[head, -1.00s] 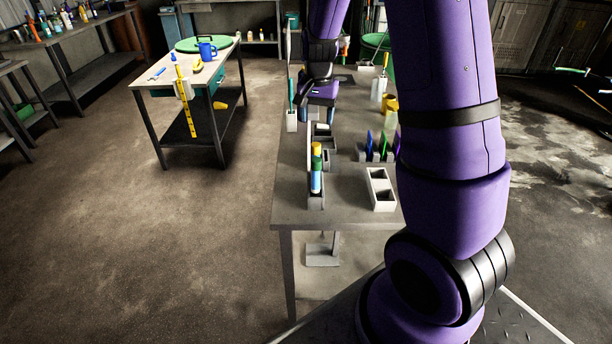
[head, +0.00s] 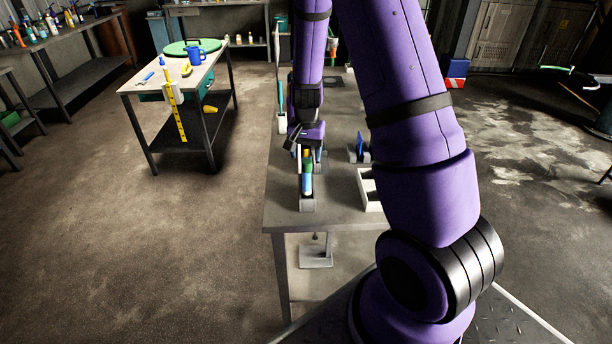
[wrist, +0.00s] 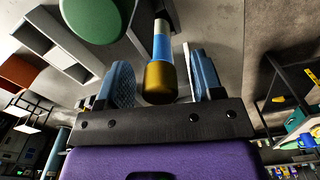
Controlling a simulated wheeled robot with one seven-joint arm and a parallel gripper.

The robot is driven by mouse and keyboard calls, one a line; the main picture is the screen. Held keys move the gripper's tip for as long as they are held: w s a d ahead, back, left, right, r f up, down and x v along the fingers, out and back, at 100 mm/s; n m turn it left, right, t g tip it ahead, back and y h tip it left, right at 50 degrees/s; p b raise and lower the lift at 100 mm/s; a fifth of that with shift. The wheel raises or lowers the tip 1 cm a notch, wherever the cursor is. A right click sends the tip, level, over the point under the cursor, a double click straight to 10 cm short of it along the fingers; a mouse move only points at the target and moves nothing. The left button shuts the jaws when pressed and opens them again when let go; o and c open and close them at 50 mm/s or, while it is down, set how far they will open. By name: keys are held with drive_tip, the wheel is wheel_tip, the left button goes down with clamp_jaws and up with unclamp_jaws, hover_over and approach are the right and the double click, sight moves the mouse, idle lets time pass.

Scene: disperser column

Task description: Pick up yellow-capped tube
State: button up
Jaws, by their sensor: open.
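The yellow-capped tube (wrist: 161,80) shows in the wrist view between the two blue fingers of my gripper (wrist: 157,60). Its body below the cap has a blue and white band. The fingers are open, one on each side, with a visible gap to the cap. In the head view my gripper (head: 309,156) is low over the near part of the bench, and it largely hides the yellow cap. A green-topped tube with a blue lower part (head: 307,184) stands nearer in a grey holder (head: 307,204). Its round green top (wrist: 97,18) is left of my gripper in the wrist view.
A white two-compartment box (head: 368,190) stands to the right on the bench (head: 284,212), partly behind my arm. A blue upright piece (head: 360,146) stands farther back. A side table (head: 150,84) with a blue mug (head: 197,56) is at left, across open floor.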

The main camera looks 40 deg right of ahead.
drive_tip(key=shift+f, duration=0.3)
drive_tip(key=shift+c, duration=0.4)
clamp_jaws()
